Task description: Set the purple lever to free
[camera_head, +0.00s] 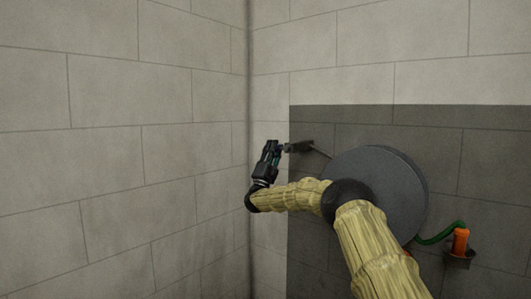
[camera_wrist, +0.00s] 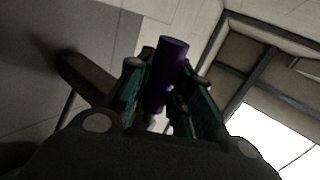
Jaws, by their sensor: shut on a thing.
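The purple lever (camera_wrist: 167,68) shows in the wrist view as a dark purple cylinder between the two fingers of my gripper (camera_wrist: 166,80). The fingers, with teal sides, are shut on it, and its end sticks out past them. In the head view my gripper (camera_head: 272,149) is near the wall corner, beside a dark block (camera_head: 299,146) with a thin rod running toward a grey disc. The purple of the lever cannot be made out in the head view. No marking for free is readable in either view.
A large grey disc (camera_head: 385,180) stands at the dark wall panel (camera_head: 440,145), partly behind my arm. An orange object (camera_head: 460,241) with a green hose (camera_head: 436,238) sits in a dark holder at right. The left block wall (camera_head: 120,150) is bare.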

